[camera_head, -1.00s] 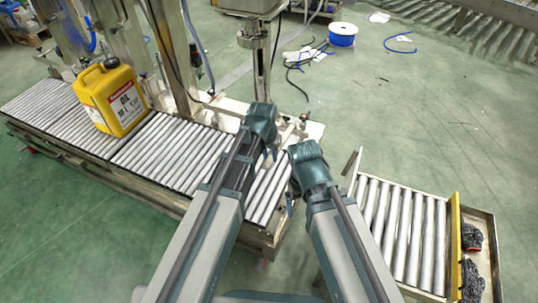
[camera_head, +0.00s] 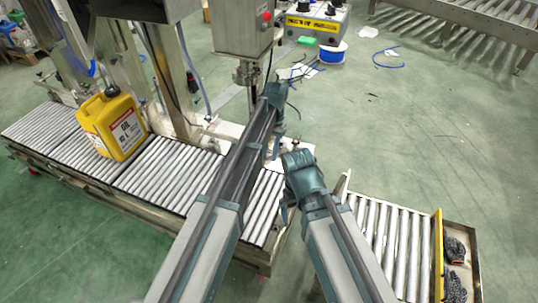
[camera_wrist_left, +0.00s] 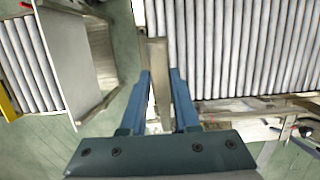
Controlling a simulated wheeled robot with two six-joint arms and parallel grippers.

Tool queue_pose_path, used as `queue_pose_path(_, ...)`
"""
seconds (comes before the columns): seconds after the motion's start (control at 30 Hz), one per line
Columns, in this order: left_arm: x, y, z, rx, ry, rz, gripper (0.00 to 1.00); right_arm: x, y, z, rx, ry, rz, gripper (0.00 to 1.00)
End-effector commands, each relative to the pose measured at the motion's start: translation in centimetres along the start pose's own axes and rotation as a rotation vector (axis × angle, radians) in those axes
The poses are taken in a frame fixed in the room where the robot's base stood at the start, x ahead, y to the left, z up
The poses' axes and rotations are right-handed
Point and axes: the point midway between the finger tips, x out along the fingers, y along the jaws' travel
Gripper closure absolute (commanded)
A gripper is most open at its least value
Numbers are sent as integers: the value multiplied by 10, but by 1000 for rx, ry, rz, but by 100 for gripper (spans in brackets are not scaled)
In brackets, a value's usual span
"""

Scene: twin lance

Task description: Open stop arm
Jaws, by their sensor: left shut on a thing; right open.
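The stop arm (camera_wrist_left: 157,52) shows in the left wrist view as a narrow metal bar between the two blue fingers of my left gripper (camera_wrist_left: 161,76). The gripper is shut on it, at the edge of the roller conveyor. In the head view my left gripper (camera_head: 277,142) points down at the conveyor's right end; the bar cannot be made out there. My right gripper (camera_head: 284,207) is open and lower, beside the conveyor's end; its fingers are mostly hidden by its own wrist.
A yellow oil can (camera_head: 113,127) stands on the roller conveyor (camera_head: 165,165). A second roller table (camera_head: 385,235) with a yellow edge and a tray of dark gloves (camera_head: 455,268) is at the right. A control box (camera_head: 318,22) and blue spool (camera_head: 331,53) are behind. Open floor lies at the right.

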Motion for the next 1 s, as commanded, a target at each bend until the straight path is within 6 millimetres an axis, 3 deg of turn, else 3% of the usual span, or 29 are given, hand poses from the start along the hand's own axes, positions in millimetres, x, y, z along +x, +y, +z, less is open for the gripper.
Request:
queue_pose_path(0.33, 0, 0, -1, 0, 2, -1, 100, 0, 0, 0, 0, 0, 0, 3)
queue_pose_path(0.37, 0, 0, -1, 0, 2, -1, 65, 0, 0, 0, 0, 0, 0, 3)
queue_pose_path(0.5, 0, 0, -1, 0, 1, -1, 40, 0, 0, 0, 0, 0, 0, 3)
queue_pose_path(1.0, -8, 0, 0, 0, 0, 0, 40, -7, 1, 0, 0, 0, 0, 3)
